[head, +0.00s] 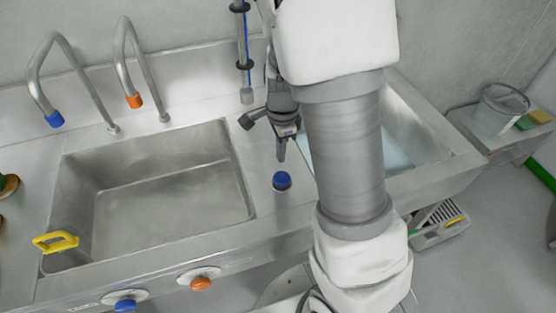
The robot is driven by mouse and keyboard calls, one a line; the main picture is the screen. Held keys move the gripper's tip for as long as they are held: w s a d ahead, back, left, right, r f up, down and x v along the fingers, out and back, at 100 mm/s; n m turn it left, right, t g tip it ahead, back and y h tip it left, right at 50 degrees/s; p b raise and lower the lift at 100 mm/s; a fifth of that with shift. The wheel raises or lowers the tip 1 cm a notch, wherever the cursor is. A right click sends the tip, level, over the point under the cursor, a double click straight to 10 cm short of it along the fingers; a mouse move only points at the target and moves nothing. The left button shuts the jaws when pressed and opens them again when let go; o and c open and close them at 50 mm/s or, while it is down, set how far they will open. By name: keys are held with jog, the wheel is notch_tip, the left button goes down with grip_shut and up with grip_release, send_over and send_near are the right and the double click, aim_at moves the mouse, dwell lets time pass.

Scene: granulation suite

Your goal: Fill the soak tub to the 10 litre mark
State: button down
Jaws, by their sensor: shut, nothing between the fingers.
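My gripper (282,157) is shut and empty. It points down over the steel ledge between the two basins. A round blue knob (282,181) on a dark base stands on that ledge, just below the fingertips in the picture; I cannot tell whether they touch. The right basin (437,140) is largely hidden behind my arm. A pale blue surface (397,158) shows inside it; I cannot tell whether it is water or a tub, and no litre mark is visible. An upright pipe (246,95) with a blue line hangs at the back, left of my gripper.
The left basin (150,195) looks empty, with a blue-tipped spout (54,119) and an orange-tipped spout (134,101) behind it. A yellow handle (56,241) sits on its front-left rim. Blue (125,304) and orange (201,284) knobs are on the front. A bucket (500,105) stands far right.

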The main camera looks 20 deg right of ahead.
notch_tip(320, 180, up, 8)
jog(key=p, duration=0.1)
jog(key=shift+d, duration=0.2)
jog(key=shift+w, duration=0.1)
jog(key=s+a+r+n+t, duration=0.3)
jog(key=s+r+n+t, duration=0.2)
jog(key=s+r+n, duration=0.9)
jog(key=s+n, duration=0.2)
jog(key=n, duration=0.2)
jog(key=shift+s+a+r, duration=0.15)
jog(key=shift+s+r, duration=0.1)
jog(key=shift+r, duration=0.1)
